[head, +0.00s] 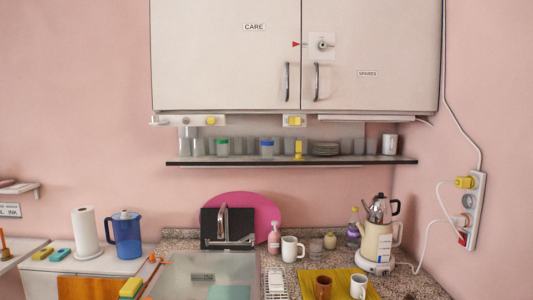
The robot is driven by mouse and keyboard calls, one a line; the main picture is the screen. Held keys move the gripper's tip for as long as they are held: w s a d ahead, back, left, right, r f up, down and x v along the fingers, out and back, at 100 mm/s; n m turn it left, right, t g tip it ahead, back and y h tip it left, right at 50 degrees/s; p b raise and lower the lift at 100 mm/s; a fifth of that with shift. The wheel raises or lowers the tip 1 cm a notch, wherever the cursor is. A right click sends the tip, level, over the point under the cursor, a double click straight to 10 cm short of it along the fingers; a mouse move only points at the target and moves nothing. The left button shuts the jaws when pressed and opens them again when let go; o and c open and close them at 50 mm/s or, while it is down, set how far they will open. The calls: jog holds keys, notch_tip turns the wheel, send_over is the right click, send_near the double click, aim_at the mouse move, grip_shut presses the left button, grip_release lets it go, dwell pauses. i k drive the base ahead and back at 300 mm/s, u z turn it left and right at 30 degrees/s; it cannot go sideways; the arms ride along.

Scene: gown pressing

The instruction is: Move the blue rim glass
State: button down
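The blue rim glass (267,149) stands on the narrow wall shelf (340,161) under the cabinet, near the middle of the row. A green-marked glass (222,147) stands to its left and a yellow-marked glass (298,149) to its right. Clear, greyish glasses stand between and beside them. My gripper is not in view, and nothing is seen touching the blue rim glass.
The closed wall cabinet (225,60) hangs above the shelf, leaving a low gap. Below, the counter holds a faucet (224,225), a white mug (291,249) and a kettle (376,240).

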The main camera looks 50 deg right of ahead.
aim_at(266, 145)
jog(key=u, duration=0.95)
jog(key=i, duration=0.8)
jog(key=z, duration=2.4)
